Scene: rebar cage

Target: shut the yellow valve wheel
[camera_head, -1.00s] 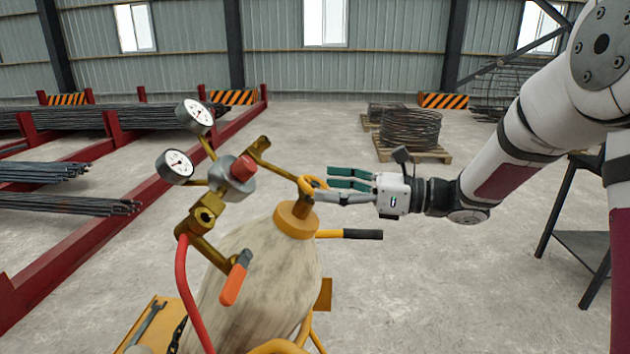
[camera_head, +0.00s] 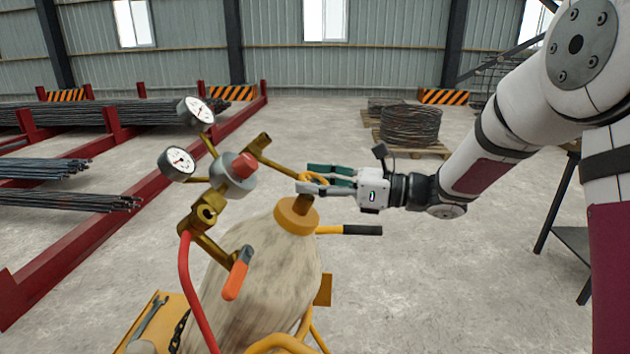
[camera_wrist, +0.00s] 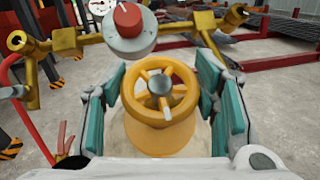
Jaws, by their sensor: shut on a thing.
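The yellow valve wheel (camera_wrist: 163,71) shows its spokes and grey hub in the middle of the wrist view. It sits on top of the gas cylinder (camera_head: 262,280), by the cylinder's yellow collar (camera_head: 296,216). In the head view the wheel (camera_head: 318,177) is partly hidden by my fingers. My gripper (camera_head: 311,180) reaches in from the right and is shut on the wheel. In the wrist view my gripper (camera_wrist: 160,88) has one green-padded finger on each side of the wheel.
A regulator with a red knob (camera_head: 243,165), two gauges (camera_head: 180,162) and brass pipes stands just left of the wheel. A red hose (camera_head: 189,290) hangs from it. A cart handle with a black grip (camera_head: 362,230) lies below my gripper. Floor to the right is open.

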